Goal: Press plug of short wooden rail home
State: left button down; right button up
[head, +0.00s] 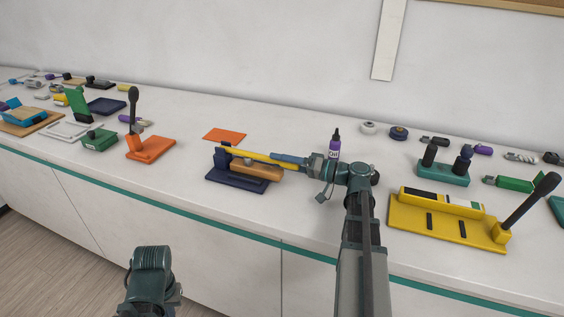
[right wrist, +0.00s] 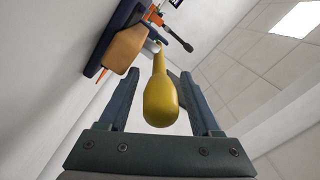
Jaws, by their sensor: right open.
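The short wooden rail (head: 262,171) lies on a dark blue base (head: 236,182) on the bench; it also shows in the right wrist view (right wrist: 123,50). A yellow handle (head: 244,153) runs lengthwise above the rail. My right gripper (head: 280,157) is at the handle's right end. In the right wrist view, the bulbous end of the yellow handle (right wrist: 161,98) lies between the open fingers (right wrist: 160,82), with gaps at both sides. The rail's plug and its seat cannot be made out. Part of my left arm shows at the bottom, without visible fingers.
An orange plate (head: 226,135) lies behind the base. A purple bottle (head: 334,149) stands just behind my right wrist. An orange lever fixture (head: 152,148) is to the left, a yellow fixture (head: 447,230) to the right. Bench in front of the base is clear.

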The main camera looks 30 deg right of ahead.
grip_shut()
dwell(1.3)
